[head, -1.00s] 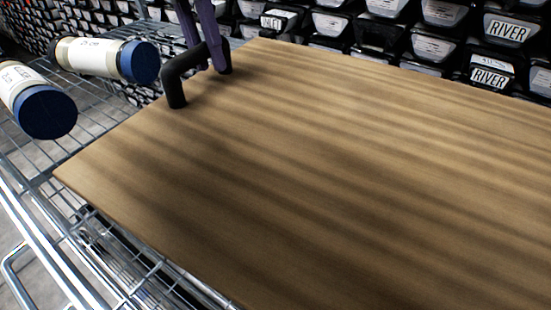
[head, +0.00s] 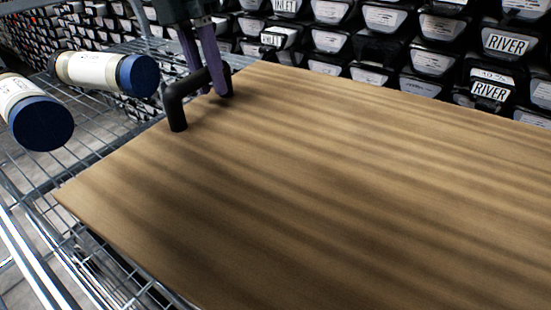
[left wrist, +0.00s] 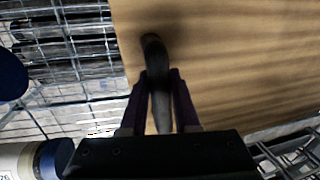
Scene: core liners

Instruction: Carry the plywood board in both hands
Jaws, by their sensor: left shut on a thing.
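The plywood board (head: 330,180) is a wide brown sheet with dark streaks of shadow. It fills the middle and right of the head view, above a wire rack. A black bar handle (head: 177,112) stands on its far left part. My left gripper (head: 213,80), with purple fingers, is shut on this handle. In the left wrist view the handle (left wrist: 153,50) runs between the two fingers (left wrist: 160,95), with the board (left wrist: 230,60) beyond. The board's right end is out of view. My right gripper is in neither view.
Two white tubes with blue caps, one farther (head: 100,70) and one nearer (head: 35,115), lie on the wire rack (head: 100,140) left of the board. Rows of black bins with labels (head: 430,55) line the back, close behind the board's far edge.

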